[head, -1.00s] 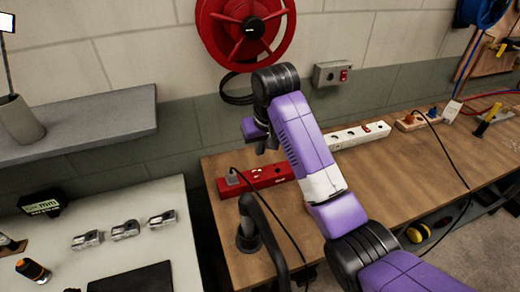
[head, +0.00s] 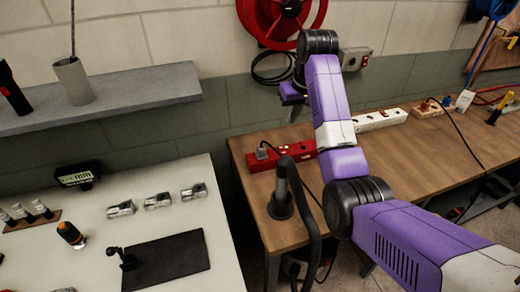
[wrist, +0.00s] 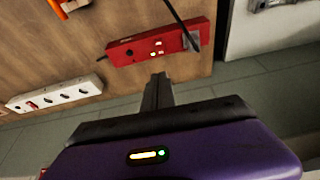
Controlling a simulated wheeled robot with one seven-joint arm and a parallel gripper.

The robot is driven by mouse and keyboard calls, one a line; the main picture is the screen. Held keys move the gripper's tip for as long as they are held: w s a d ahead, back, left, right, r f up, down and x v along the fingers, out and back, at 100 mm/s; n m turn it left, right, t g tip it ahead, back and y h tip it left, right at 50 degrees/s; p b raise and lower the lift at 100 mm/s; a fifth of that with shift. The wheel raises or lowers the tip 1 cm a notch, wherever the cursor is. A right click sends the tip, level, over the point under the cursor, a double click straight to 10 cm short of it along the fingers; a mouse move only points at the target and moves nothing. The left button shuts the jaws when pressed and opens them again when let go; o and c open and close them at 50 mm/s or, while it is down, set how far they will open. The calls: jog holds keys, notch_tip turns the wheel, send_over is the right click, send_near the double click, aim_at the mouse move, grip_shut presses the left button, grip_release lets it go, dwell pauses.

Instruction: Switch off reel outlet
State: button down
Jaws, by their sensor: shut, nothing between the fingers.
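A red reel (head: 283,16) hangs on the wall, cut off by the top of the head view. A grey outlet box (head: 354,58) with a red switch is on the wall to its right, partly behind my arm. The switch's position is too small to tell. My gripper (head: 293,110) points down below the reel, left of the box and apart from it. In the wrist view the shut, empty fingers (wrist: 158,88) show in front of a red power strip (wrist: 125,47). The outlet box is not visible in the wrist view.
The red power strip, with a plug in it, and a white power strip (head: 380,119) lie along the back of the wooden bench (head: 300,185). A grey shelf (head: 150,98) juts from the wall at left, above a pale table (head: 215,245).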

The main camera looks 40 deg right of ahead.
jog(key=shift+a, duration=0.2)
jog(key=p, duration=0.2)
send_near(284, 151)
jog(key=w+f, duration=0.2)
jog(key=w+d+f, duration=0.1)
jog(key=f, duration=0.1)
jog(key=shift+w+d+f, duration=0.15)
jog(key=shift+w+f, duration=0.15)
jog(key=shift+w, duration=0.05)
jog(key=shift+w+f, duration=0.1)
jog(key=shift+f, duration=0.6)
jog(key=shift+f, duration=0.1)
jog(key=shift+f, duration=0.1)
jog(key=shift+s+a+f+p, duration=0.15)
jog(key=shift+s+a+p, duration=0.1)
jog(key=shift+s+p, duration=0.8)
